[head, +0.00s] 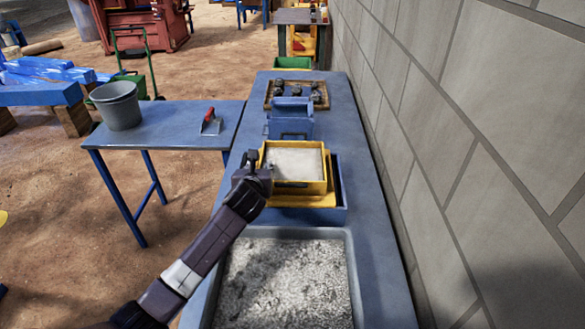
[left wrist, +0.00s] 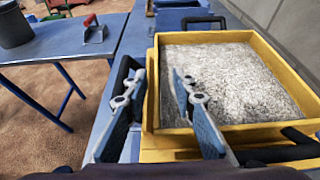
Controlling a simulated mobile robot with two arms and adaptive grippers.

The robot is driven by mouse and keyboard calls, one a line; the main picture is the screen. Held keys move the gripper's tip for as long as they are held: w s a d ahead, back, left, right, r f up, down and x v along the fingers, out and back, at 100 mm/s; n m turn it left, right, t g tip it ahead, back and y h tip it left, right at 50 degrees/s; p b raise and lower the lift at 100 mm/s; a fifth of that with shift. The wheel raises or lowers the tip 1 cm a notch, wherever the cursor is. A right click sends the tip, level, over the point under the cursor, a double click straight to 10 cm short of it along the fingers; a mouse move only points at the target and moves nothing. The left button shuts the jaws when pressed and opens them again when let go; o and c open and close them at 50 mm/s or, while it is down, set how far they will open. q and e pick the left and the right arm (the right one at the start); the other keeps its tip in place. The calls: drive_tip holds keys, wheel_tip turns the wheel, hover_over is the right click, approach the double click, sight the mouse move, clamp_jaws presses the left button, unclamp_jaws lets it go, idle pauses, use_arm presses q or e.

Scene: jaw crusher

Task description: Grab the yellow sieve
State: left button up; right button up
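The yellow sieve (head: 298,188) is a square frame filled with pale grey granular material. It sits over another yellow frame (head: 295,201) in a blue tray (head: 340,190) on the long blue table. My left gripper (head: 254,163) is at the sieve's left side. In the left wrist view, the fingers of my left gripper (left wrist: 157,80) are apart, one outside the sieve's left wall (left wrist: 151,95) and one inside over the material. I cannot tell whether either finger touches the wall. My right gripper is not in view.
A large tray of grey gravel (head: 285,234) stands nearer on the table. A blue container (head: 290,120) and a tray of dark rocks (head: 270,97) stand behind. A wall (head: 470,150) runs along the right. A side table holds a grey bucket (head: 118,107) and a red-handled trowel (head: 210,122).

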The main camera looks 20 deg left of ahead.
sight(261, 158)
use_arm(q)
drive_tip(key=shift+x, duration=2.55)
drive_tip(key=shift+s+a+f, duration=0.1)
drive_tip(key=shift+a, duration=0.1)
drive_tip(key=shift+c, duration=0.6)
clamp_jaws()
drive_tip(key=shift+r, duration=0.25)
